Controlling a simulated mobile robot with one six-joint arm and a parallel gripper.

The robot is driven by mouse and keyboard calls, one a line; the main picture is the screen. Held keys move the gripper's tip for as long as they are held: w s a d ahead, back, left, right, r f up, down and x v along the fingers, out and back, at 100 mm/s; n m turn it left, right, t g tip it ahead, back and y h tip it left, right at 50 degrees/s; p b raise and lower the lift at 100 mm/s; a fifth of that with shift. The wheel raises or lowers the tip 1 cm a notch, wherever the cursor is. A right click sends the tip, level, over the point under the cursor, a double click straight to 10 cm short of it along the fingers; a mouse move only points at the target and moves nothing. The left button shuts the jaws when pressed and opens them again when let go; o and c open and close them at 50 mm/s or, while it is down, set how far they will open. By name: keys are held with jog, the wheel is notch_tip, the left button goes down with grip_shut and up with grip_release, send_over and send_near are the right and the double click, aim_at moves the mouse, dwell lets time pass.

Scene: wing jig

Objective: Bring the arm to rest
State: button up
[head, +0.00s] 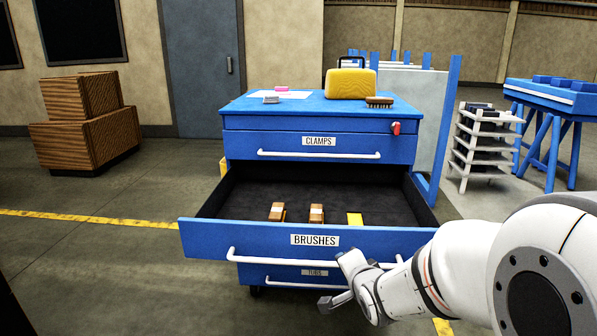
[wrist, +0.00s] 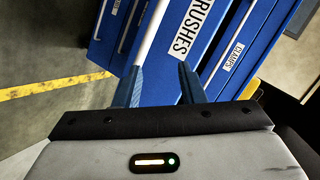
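My gripper (head: 338,281) is in front of the pulled-out BRUSHES drawer (head: 205,235), near the right part of its white handle (head: 280,259). The arm reaches in from the lower right. In the wrist view, the two dark fingers of my gripper (wrist: 159,75) stand apart with a clear gap and nothing held between them. The white handle (wrist: 150,35) runs down toward the left finger; I cannot tell whether they touch. The drawer holds two brown brushes (head: 277,212) (head: 316,213) and a yellow item (head: 355,219).
The blue cabinet (head: 240,145) carries a yellow bag (head: 351,84), a brush (head: 379,102) and small items on top. Its CLAMPS drawer (head: 350,146) is shut. Wooden crates (head: 85,140) stand at left, a white rack (head: 480,150) and blue stand (head: 555,95) at right. Floor at left is clear.

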jog(key=s+d+r+n+g+h+p, duration=0.1)
jog(key=s+d+r+n+g+p, duration=0.1)
jog(key=s+r+n+g+p, duration=0.7)
jog(key=s+r+n+p, duration=0.2)
jog(key=s+r+p, duration=0.5)
jog(key=s+r, duration=0.4)
jog(key=shift+s+d+n+g+h+p, duration=0.35)
jog(key=shift+s+n+g+h+p, duration=0.05)
jog(key=shift+s, duration=0.8)
jog(key=shift+s+r, duration=0.1)
